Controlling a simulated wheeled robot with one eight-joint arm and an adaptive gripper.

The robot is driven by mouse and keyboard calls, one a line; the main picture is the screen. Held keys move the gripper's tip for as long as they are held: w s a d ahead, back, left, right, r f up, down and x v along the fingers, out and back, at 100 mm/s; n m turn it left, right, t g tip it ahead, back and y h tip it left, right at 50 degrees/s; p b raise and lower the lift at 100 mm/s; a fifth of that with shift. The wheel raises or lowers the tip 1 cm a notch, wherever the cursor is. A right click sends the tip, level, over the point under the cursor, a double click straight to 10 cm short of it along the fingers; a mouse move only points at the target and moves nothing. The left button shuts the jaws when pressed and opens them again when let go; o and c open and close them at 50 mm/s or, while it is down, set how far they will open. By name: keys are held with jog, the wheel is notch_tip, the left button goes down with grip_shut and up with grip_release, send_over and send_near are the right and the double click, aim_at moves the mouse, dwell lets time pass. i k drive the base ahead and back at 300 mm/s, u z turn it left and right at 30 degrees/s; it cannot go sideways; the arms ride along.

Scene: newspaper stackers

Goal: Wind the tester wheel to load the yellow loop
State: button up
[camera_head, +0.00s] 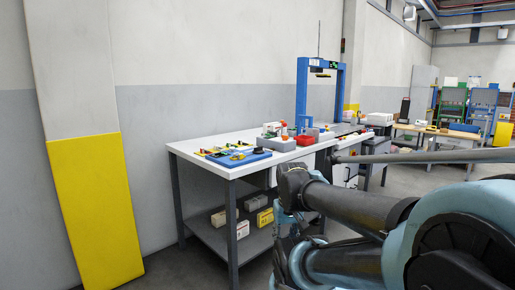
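A blue upright frame (302,97), which looks like the tester, stands at the back of the white-topped workbench (205,144). A small dark part with a yellow patch hangs under its top beam. I cannot make out a wheel on it. A blue tray or mat (250,161) near the bench's left front holds small yellow and dark items. I cannot tell whether one of them is the yellow loop. My dark and teal arm is folded at the lower right, in front of the bench's right part. I cannot make out my gripper's fingers.
Boxes (265,217) lie on the bench's lower shelf. A yellow-based wall pillar (90,212) stands at left. More benches and racks (483,101) fill the right background. Some bare bench top shows at left.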

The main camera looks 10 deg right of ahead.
aim_at(259, 150)
jog(key=i, duration=0.9)
